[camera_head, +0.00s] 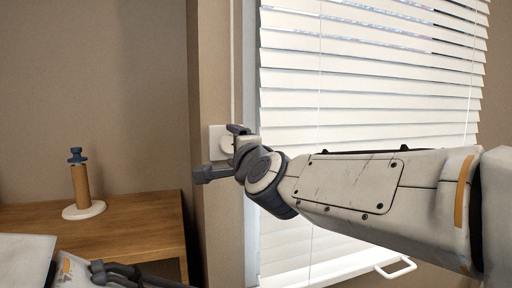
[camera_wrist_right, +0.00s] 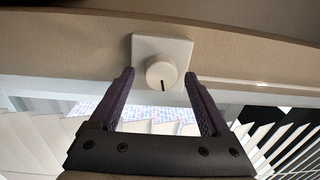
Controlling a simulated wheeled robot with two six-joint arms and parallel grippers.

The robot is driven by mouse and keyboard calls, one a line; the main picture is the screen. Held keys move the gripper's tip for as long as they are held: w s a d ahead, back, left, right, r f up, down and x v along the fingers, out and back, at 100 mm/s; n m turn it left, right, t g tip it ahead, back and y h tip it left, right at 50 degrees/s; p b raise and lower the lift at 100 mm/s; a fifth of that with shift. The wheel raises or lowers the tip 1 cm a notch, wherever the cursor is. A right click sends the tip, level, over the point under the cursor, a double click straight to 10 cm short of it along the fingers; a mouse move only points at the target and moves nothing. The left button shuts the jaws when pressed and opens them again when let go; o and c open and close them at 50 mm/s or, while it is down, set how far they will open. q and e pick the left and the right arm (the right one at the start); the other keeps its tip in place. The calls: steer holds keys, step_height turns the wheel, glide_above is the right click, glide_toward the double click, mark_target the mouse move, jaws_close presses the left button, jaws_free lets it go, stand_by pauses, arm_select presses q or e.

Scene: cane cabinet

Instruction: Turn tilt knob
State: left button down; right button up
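The tilt knob is a round white dial (camera_wrist_right: 161,73) with a short dark mark, on a square white plate (camera_wrist_right: 148,46). In the wrist view the mark points down. In the head view the knob (camera_head: 227,144) and its plate (camera_head: 215,138) are on the wall left of the window, partly covered by my right gripper (camera_head: 238,130). My right gripper (camera_wrist_right: 159,77) is open, its purple fingertips to either side of the knob in the wrist view, with gaps on both sides. I cannot tell whether they reach around it. My left gripper (camera_head: 118,272) shows only partly at the bottom left edge.
White slatted blinds (camera_head: 370,70) hang over the window right of the knob, with a white handle (camera_head: 395,267) below. A wooden cabinet (camera_head: 130,228) at left bears a wooden post on a white base (camera_head: 83,210).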

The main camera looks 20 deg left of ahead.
steer(key=shift+s, duration=0.1)
steer(key=v, duration=1)
steer(key=shift+s, duration=0.15)
steer(key=shift+f, duration=0.15)
